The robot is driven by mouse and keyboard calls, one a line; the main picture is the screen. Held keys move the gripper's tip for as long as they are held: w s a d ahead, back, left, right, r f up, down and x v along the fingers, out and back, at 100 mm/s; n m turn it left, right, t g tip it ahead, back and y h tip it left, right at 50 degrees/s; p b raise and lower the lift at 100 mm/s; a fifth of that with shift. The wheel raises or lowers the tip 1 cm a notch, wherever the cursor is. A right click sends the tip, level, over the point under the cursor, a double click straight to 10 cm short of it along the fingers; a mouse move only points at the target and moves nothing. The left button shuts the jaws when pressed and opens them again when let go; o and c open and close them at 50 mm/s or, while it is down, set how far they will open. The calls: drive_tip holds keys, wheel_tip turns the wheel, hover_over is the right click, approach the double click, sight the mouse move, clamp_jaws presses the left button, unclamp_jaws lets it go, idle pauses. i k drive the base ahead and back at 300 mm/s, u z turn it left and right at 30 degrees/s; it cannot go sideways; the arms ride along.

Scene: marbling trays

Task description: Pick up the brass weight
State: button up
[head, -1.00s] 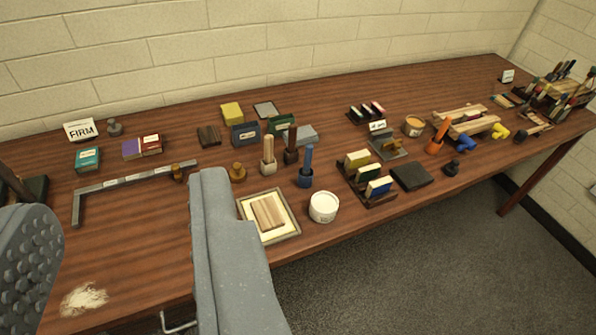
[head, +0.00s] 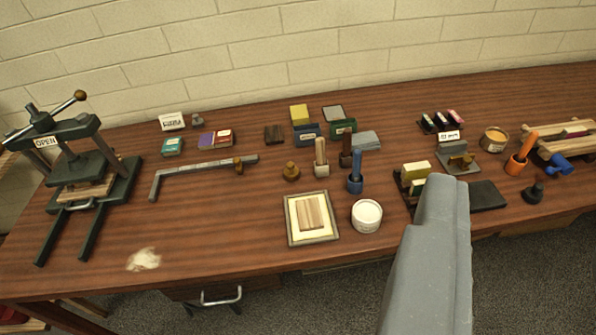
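Another small brass piece (head: 238,163) stands at the right end of a grey L-shaped metal bar. I cannot tell for certain which one the task means. One grey finger of my gripper (head: 430,262) shows at the lower right, away from both brass pieces and covering part of a block rack. The other finger is out of view, so the opening cannot be judged. No held thing is visible.
A framed wooden block (head: 290,231) and a white tub (head: 367,215) stand in front of the brass weight. Cupped tools (head: 356,178) stand to its right. A dark press (head: 75,170) occupies the left. The table's front left is mostly clear, apart from a pale smudge.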

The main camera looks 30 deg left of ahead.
sight(292, 173)
drive_tip(key=z, duration=0.1)
drive_tip(key=i, duration=1)
drive_tip(key=u, duration=0.1)
